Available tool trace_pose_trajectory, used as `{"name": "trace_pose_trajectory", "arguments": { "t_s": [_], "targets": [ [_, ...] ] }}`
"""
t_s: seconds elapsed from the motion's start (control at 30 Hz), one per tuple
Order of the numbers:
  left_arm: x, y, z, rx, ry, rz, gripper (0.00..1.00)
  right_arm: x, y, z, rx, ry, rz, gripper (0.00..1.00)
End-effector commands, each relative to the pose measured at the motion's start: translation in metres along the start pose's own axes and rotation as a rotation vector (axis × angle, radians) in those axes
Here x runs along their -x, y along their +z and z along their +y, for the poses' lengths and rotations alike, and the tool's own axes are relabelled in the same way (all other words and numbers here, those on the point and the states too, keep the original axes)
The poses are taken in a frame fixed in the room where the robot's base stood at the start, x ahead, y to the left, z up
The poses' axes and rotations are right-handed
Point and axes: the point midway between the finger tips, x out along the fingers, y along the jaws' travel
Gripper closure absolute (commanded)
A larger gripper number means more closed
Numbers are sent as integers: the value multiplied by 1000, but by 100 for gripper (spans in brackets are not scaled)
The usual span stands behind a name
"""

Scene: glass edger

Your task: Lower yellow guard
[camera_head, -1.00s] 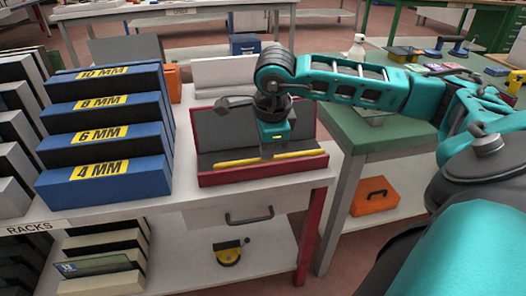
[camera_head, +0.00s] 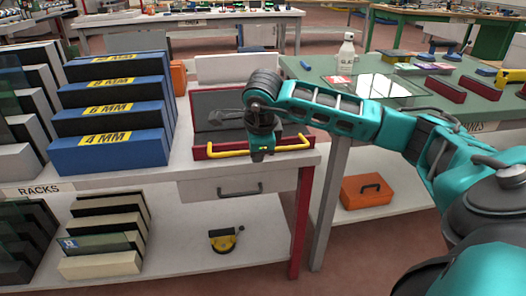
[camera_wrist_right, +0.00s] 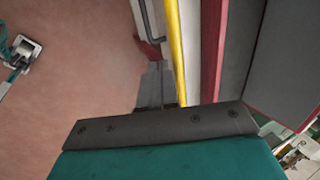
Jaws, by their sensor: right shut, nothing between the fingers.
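The yellow guard (camera_head: 228,152) is a bar with bent ends along the front of the red-framed edger (camera_head: 199,152). In the right wrist view the yellow bar (camera_wrist_right: 176,45) runs upright, in front of the red edge. My right gripper (camera_head: 261,158) points down at the middle of the bar and hides part of it. In the wrist view its grey fingers (camera_wrist_right: 155,88) are shut and empty, close beside the bar; I cannot tell whether they touch it. My left gripper is out of view.
Blue racks (camera_head: 108,138) stand left of the edger. A drawer handle (camera_head: 240,188) sits below it, and a yellow-and-black tool (camera_head: 224,240) lies on the lower shelf. A green table (camera_head: 440,105) with a white bottle (camera_head: 346,52) stands right, above an orange case (camera_head: 367,190).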

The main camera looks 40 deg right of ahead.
Motion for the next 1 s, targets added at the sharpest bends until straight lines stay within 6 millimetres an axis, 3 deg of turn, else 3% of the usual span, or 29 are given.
{"name": "trace_pose_trajectory", "arguments": {
  "t_s": [0.3, 1.0],
  "targets": [
    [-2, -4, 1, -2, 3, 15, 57, -11, 2, 2, 0, 1, 0, 100],
    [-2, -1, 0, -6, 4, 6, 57, -12, 2, 3, 0, 0, 0, 100]
  ]
}}
